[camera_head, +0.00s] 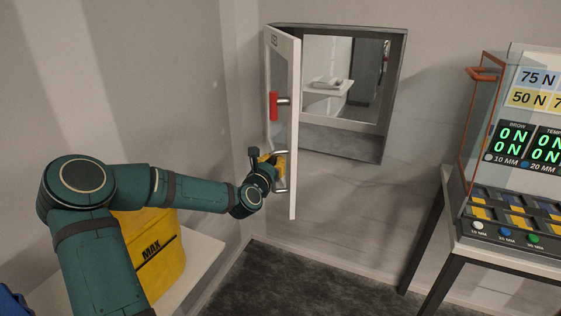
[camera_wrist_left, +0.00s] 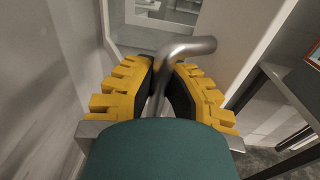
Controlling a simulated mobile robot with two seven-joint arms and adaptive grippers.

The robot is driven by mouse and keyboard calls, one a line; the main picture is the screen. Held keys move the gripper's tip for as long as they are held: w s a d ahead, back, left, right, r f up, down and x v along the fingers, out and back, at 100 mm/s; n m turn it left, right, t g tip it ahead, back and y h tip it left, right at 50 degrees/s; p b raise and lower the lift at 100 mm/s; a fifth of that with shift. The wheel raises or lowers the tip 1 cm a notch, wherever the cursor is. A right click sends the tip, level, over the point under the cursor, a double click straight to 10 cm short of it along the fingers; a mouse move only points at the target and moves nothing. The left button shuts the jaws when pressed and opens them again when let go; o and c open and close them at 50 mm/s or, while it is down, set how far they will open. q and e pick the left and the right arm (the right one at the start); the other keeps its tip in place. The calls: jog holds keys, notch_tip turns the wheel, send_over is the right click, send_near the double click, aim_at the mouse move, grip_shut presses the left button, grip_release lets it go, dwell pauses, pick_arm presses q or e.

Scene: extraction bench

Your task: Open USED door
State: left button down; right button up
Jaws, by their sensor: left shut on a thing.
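The white-framed door (camera_head: 293,190) of the wall hatch stands swung out from the wall, hinged on the left side of the opening. It has a red part (camera_head: 273,106) at mid height and a metal handle (camera_head: 284,184) lower down. My left gripper (camera_head: 272,168) is at this handle. In the left wrist view, the yellow-padded fingers (camera_wrist_left: 166,88) are shut on the bent metal handle bar (camera_wrist_left: 190,47). Lettering at the top of the door is too small to read. My right gripper is not in view.
The hatch opening (camera_head: 345,138) shows a room with a white shelf beyond. A yellow container (camera_head: 165,262) marked MAX stands on a white surface at lower left. A bench with digital displays (camera_head: 513,136) stands at right. Dark floor (camera_head: 300,285) is clear between.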

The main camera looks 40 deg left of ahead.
pick_arm(q)
jog(key=shift+s+a+f, duration=0.2)
jog(key=shift+s+a, duration=0.65)
jog(key=shift+s, duration=0.1)
jog(key=c, duration=1)
grip_release()
jog(key=shift+s+r, duration=0.1)
jog(key=shift+r, duration=0.05)
jog(key=shift+o, duration=0.2)
jog(key=v, duration=1.2)
